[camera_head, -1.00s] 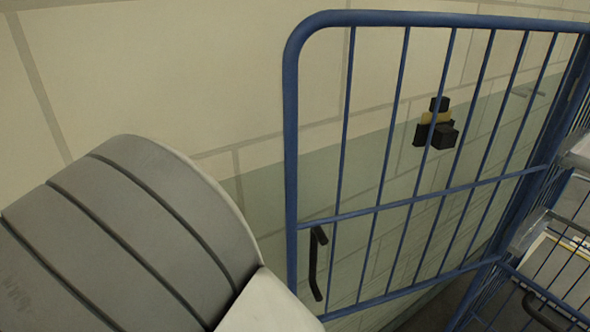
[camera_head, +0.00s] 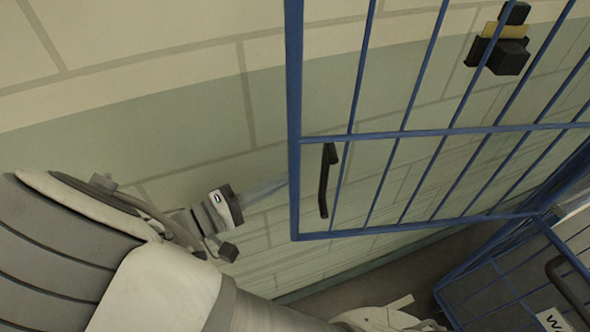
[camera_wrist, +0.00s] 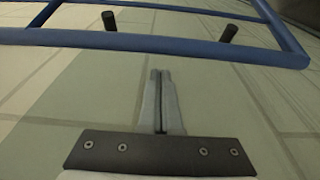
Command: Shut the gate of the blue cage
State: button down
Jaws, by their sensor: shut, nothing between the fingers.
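The gate of the blue cage (camera_head: 294,120) is a barred blue panel with a black handle (camera_head: 325,180) near its free left edge. It stands swung open from the cage body (camera_head: 450,278) at the lower right. My gripper (camera_head: 284,183) is shut and empty, its fingers pointing at the gate's free edge at about handle height. Whether the tips touch the edge cannot be told. In the wrist view my shut fingers (camera_wrist: 160,72) point toward the blue gate frame (camera_wrist: 150,40), a little short of it in the picture. Two dark pegs show there, perhaps parts of the handle.
A pale green and cream block wall (camera_head: 180,150) runs behind the gate. A black and yellow fixture (camera_head: 500,45) on the wall shows through the bars. Dark floor (camera_head: 385,280) is visible below the gate. Another black handle (camera_head: 570,280) is on the cage body.

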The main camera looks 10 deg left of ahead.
jog(key=p+x, duration=0.1)
jog(key=x, duration=0.7)
jog(key=shift+w+d, duration=0.15)
jog(key=shift+d, duration=0.2)
